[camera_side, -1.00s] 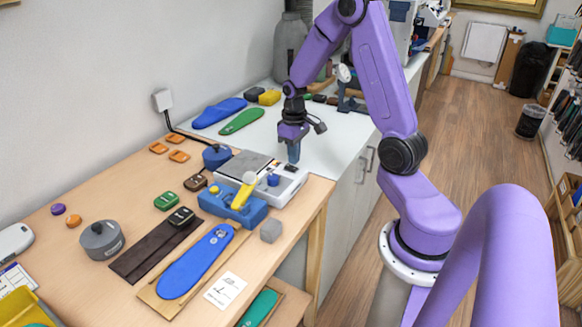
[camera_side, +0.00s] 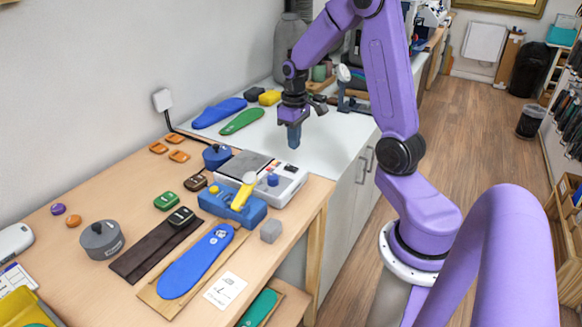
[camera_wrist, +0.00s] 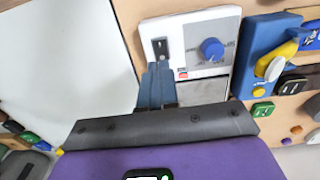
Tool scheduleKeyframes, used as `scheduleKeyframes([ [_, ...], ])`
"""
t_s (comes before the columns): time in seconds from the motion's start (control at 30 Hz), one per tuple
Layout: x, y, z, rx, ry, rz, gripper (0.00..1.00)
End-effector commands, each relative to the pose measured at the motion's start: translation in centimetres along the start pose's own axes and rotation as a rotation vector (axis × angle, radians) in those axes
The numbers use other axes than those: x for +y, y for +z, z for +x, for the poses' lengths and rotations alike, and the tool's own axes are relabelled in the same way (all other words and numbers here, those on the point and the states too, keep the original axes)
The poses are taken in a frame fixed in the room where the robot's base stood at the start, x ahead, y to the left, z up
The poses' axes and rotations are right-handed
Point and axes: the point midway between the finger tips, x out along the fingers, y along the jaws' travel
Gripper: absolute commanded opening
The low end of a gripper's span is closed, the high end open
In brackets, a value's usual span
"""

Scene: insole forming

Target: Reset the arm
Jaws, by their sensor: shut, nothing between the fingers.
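My gripper (camera_side: 294,136) is at the end of the purple arm, in the air above the white worktop in the side view. Its blue fingers are together with nothing between them, and they point down. In the wrist view the closed fingers (camera_wrist: 155,84) show at the middle, in front of the edge of the white machine (camera_wrist: 190,42) with a blue knob.
A blue fixture with a yellow lever (camera_side: 238,200) stands beside the machine. A blue insole (camera_side: 195,262) lies on a board at the front. Blue (camera_side: 218,112) and green (camera_side: 241,121) insoles lie at the back. The white worktop (camera_side: 335,140) around the gripper is mostly clear.

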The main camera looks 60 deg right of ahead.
Motion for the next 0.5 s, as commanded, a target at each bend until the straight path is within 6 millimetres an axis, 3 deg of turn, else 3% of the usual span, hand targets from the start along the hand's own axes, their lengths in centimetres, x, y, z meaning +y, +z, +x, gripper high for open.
scheduleKeyframes([
  [0.13,-0.2,0.0,-0.1,0.0,0.0,-0.006,0.0],
  [0.23,-1.6,0.0,-0.4,0.002,0.0,-0.042,0.0],
  [0.5,-10.2,2.0,-2.3,0.01,0.0,-0.277,0.0],
])
